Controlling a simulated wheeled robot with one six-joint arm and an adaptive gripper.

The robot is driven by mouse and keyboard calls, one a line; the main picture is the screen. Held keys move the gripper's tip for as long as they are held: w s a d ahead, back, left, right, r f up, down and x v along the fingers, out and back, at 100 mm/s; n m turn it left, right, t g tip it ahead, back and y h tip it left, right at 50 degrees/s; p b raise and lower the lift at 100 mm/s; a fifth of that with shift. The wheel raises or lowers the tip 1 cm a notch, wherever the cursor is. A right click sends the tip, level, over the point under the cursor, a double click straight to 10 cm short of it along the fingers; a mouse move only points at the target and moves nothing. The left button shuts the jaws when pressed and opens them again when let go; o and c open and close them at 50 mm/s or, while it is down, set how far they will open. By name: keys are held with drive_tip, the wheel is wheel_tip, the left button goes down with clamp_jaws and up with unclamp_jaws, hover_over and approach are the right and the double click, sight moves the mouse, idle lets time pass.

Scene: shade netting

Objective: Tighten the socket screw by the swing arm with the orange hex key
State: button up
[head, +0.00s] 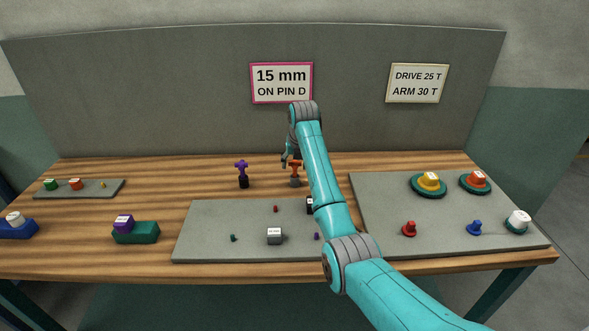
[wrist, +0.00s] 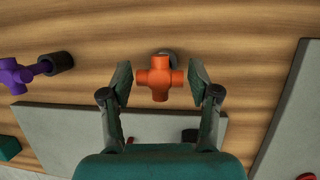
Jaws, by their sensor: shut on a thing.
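The orange hex key (head: 295,167) has a cross-shaped handle and stands upright in a small grey holder (head: 295,183) at the back middle of the table. In the wrist view the orange hex key (wrist: 158,78) sits between the two fingers of my gripper (wrist: 160,84). My gripper (head: 290,160) is shut on its handle; its fingers are partly hidden by my arm in the head view. I cannot make out which part is the swing arm or its socket screw. A black and white block (head: 309,205) on the middle grey plate (head: 205,220) is partly behind my arm.
A purple cross-handled key (head: 242,168) stands left of the orange one. The right plate (head: 375,200) carries yellow (head: 430,181) and orange (head: 475,180) knobs. The back panel (head: 150,100) stands close behind.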

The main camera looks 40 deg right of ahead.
drive_tip(key=shift+r, duration=0.8)
drive_tip(key=shift+r, duration=2.55)
drive_tip(key=shift+r, duration=0.1)
wheel_tip(320, 180, up, 4)
drive_tip(key=shift+f, duration=0.1)
drive_tip(key=shift+s, duration=0.1)
